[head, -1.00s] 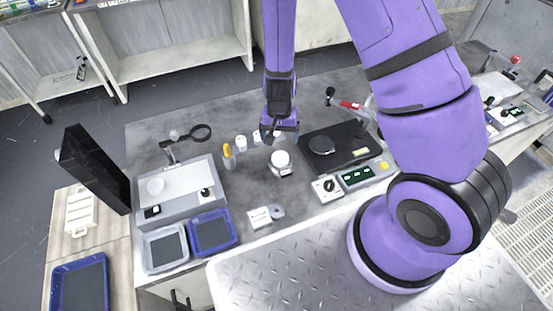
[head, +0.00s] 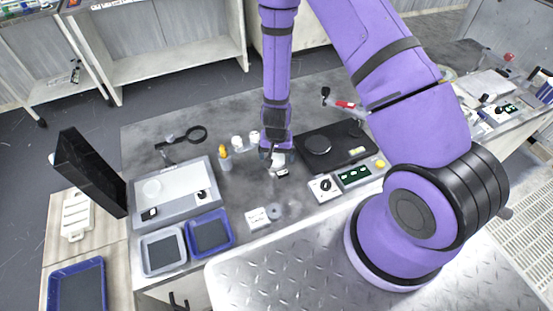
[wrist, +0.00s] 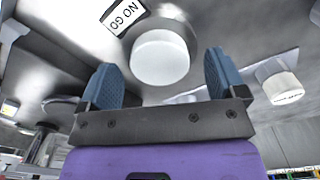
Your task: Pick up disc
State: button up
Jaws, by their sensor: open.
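A white round disc-like piece (wrist: 160,57) sits on a grey metal base beside a "NO GO" label (wrist: 123,15) in the wrist view. In the head view, the white piece (head: 278,161) is partly hidden by my gripper (head: 277,155). My gripper is open, and its blue fingers (wrist: 160,72) appear to the left and right of the white piece in the wrist view. I cannot tell whether the fingertips are level with it or still above it.
A black polishing unit with a round platen (head: 318,144) stands just right of my gripper, with a control box (head: 353,176) in front. A grey tray (head: 163,252) and a blue tray (head: 209,234) are front left.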

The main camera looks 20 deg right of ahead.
jog(key=shift+f, duration=0.35)
jog(key=c, duration=1.2)
jog(key=shift+o, duration=0.2)
jog(key=shift+r, duration=0.15)
